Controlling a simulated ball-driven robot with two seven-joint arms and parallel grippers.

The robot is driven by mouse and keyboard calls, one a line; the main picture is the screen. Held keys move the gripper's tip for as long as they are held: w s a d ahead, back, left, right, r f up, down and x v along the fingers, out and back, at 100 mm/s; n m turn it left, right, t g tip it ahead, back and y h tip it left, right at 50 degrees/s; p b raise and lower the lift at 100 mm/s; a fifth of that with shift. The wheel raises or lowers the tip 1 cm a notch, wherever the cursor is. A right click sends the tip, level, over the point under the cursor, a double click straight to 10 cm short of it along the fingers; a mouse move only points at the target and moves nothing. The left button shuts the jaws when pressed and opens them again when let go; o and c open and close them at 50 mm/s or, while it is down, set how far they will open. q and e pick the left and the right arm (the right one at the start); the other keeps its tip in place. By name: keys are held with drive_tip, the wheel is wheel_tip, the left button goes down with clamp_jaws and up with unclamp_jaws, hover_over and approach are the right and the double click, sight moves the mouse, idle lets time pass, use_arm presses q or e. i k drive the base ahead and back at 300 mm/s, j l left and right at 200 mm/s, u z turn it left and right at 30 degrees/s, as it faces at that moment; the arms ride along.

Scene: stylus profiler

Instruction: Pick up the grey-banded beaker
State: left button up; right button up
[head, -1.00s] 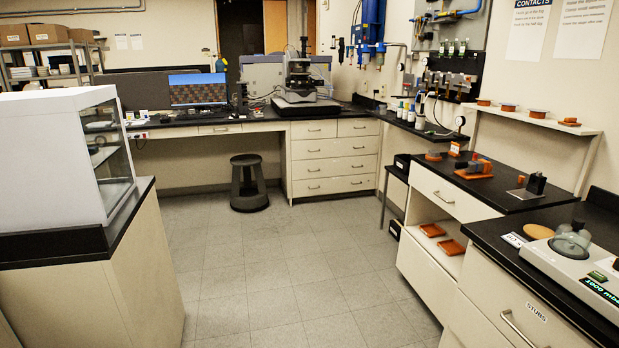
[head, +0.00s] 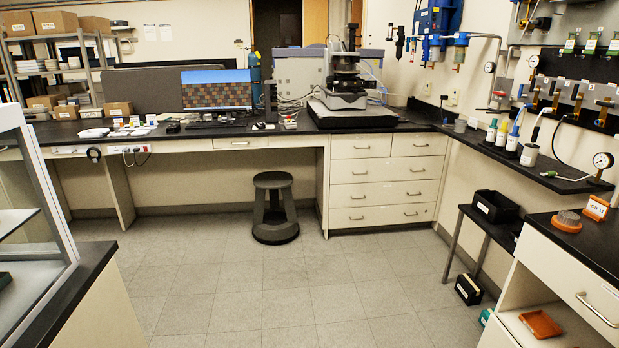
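I cannot make out a beaker with a grey band for certain. A small pale grey cup-like vessel (head: 529,154) stands on the narrow right-hand bench, beside several squeeze bottles (head: 502,133). A small grey cup-like item (head: 460,125) sits near the back corner of the bench. Both are too small to tell any banding. Neither of my grippers is in view.
The tiled floor (head: 250,300) ahead is open. A glass-sided cabinet (head: 40,210) is close on the left. Black bins (head: 497,206) and a counter (head: 590,250) flank the right.

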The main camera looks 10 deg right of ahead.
sight(459, 125)
drive_tip(key=i+z, duration=0.15)
drive_tip(key=i, duration=0.35)
drive_tip(key=i+z, duration=0.2)
drive_tip(key=i, duration=0.3)
drive_tip(key=i+j+z, duration=0.15)
drive_tip(key=i, duration=0.35)
drive_tip(key=i+j+z, duration=0.15)
drive_tip(key=i, duration=0.35)
drive_tip(key=i+j+z, duration=0.2)
drive_tip(key=i, duration=0.25)
